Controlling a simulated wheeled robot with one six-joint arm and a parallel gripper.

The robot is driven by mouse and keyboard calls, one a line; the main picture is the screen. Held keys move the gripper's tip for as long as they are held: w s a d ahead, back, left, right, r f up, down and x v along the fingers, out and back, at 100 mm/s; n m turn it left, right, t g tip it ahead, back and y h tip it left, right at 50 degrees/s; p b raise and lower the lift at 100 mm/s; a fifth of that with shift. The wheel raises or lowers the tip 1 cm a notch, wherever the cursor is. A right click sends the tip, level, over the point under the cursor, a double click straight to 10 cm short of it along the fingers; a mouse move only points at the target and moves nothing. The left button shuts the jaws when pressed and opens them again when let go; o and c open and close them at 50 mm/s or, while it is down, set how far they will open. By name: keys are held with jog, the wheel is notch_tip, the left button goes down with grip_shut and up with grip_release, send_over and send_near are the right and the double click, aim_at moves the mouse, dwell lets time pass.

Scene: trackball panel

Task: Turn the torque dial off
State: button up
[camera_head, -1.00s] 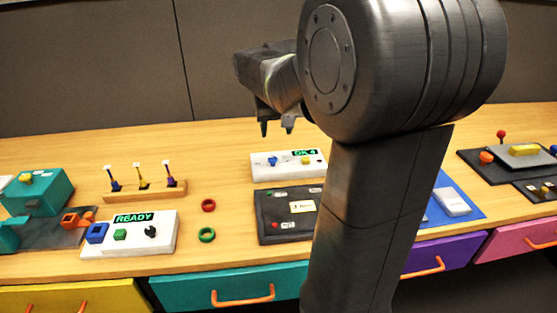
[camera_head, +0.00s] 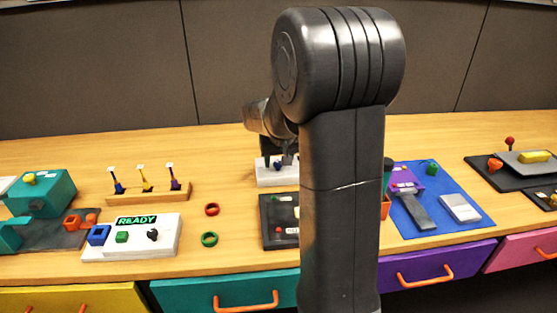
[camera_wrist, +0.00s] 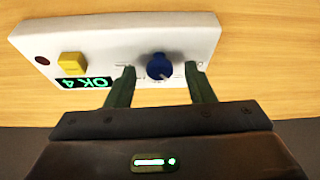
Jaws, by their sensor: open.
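The blue dial (camera_wrist: 159,67) sits on a white panel (camera_wrist: 215,35), which also has a yellow button and a green display reading "OK 4". My gripper (camera_wrist: 160,72) is open, with its two fingers on either side of the blue dial in the wrist view. I cannot tell whether the fingers touch it. Small markings beside the dial are too blurred to read. In the head view my gripper (camera_head: 276,158) is over the white panel (camera_head: 270,181), and my arm hides the panel's right part.
In front of the panel is a dark board (camera_head: 270,240), partly hidden by my arm. A blue mat (camera_head: 470,228) with items lies right.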

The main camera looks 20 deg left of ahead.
jog(key=c, duration=1)
jog(key=shift+r+n, duration=0.1)
jog(key=shift+n, duration=0.2)
jog(key=n+p, duration=0.1)
jog(key=n+g, duration=0.1)
jog(key=shift+w+d+n+y+p, duration=0.1)
jog(key=shift+d+n+y+p, duration=0.05)
jog(key=shift+n+y+p, duration=0.2)
jog(key=n, duration=0.2)
jog(key=n+g+y, duration=0.1)
jog(key=n, duration=0.1)
jog(key=shift+w+n+g, duration=0.15)
jog(key=shift+n+g, duration=0.1)
jog(key=shift+g, duration=0.05)
jog(key=o, duration=1)
